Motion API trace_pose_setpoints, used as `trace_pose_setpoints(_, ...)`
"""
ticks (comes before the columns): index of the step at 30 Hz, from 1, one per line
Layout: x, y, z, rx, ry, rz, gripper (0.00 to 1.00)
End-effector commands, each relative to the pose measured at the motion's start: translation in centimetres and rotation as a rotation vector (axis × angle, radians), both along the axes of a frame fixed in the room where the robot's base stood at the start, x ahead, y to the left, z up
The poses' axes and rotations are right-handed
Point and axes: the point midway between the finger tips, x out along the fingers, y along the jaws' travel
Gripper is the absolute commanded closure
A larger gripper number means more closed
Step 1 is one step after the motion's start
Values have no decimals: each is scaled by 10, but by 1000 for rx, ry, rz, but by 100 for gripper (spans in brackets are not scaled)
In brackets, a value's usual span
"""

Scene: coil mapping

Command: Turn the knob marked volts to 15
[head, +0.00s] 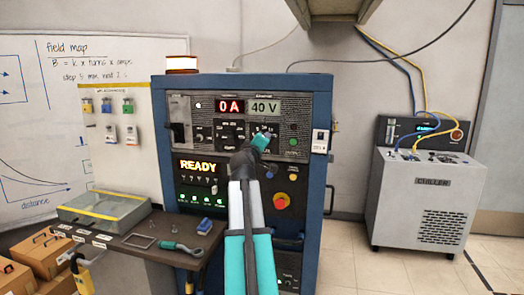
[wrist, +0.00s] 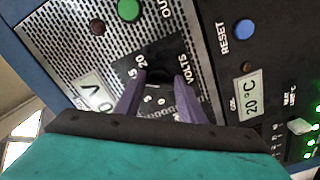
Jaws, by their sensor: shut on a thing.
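The power supply cabinet (head: 160,110) is a blue rack with a black front panel. Its green-grey display (head: 264,107) reads 40 V, and the red display (head: 231,107) beside it reads 0 A. In the wrist view the dark volts knob (wrist: 158,76) sits between my purple fingers, with VOLTS printed beside it and 20 visible on its scale. My gripper (wrist: 159,88) is shut on this knob. In the head view my gripper (head: 263,140) covers the knob, so its pointer cannot be read there.
A blue reset button (wrist: 244,29) and a green button (wrist: 128,10) lie close to the knob. A red emergency knob (head: 281,201) is lower on the panel. A cluttered side table (head: 150,250) stands left, a chiller (head: 425,200) right.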

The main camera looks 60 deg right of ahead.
Motion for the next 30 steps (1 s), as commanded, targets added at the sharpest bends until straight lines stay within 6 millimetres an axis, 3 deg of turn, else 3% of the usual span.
trace_pose_setpoints(20, 0, -2, 6, 9, -65, 0, 86)
trace_pose_setpoints(21, 0, -2, 6, 9, -65, 1, 61)
trace_pose_setpoints(24, 0, -1, 5, 10, -65, 1, 45)
trace_pose_setpoints(30, 1, 0, 3, 15, -65, 1, 45)
